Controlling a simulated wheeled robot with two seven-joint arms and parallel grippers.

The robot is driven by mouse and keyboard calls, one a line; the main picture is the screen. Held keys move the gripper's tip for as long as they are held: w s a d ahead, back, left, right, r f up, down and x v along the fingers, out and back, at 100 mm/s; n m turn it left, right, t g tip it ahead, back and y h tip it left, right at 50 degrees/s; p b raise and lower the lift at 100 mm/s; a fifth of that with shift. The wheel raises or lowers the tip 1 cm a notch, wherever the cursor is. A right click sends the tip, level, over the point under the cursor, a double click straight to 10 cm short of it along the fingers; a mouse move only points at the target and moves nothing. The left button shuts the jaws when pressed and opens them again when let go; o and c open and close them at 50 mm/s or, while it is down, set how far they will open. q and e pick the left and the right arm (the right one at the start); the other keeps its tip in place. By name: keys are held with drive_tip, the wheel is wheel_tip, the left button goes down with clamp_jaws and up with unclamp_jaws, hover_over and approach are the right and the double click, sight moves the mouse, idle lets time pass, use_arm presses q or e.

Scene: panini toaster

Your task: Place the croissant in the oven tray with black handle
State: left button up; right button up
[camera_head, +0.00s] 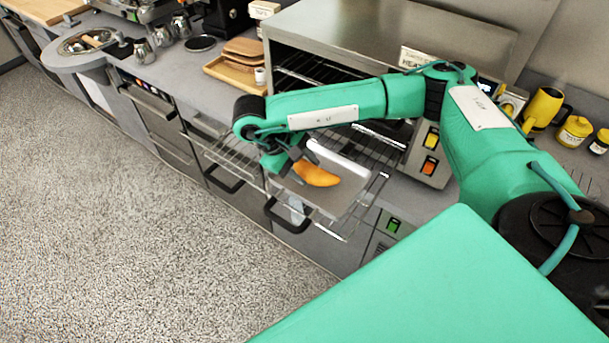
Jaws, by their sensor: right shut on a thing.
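The croissant (318,175) is golden orange and appears over the pale flat tray (340,204) on the pulled-out wire rack of the oven. Whether it touches the tray, I cannot tell. My right gripper (299,162) points down and is shut on the croissant's left end; its own arm hides part of the grip. A black handle (286,218) hangs at the front of the rack, below and left of the croissant. My left gripper is not in view.
The steel toaster oven (345,30) stands open behind my right arm. A second black handle (224,181) is further left. Wooden trays (238,66) lie left of the oven; yellow mugs and jars (574,132) stand at right. The floor in front is clear.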

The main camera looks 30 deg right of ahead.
sight(305, 179)
drive_tip(key=shift+f, duration=1.85)
drive_tip(key=shift+f, duration=0.15)
drive_tip(key=o, duration=1)
drive_tip(key=shift+s, duration=0.15)
drive_tip(key=shift+b+v, duration=1.3)
drive_tip(key=shift+v, duration=4.9)
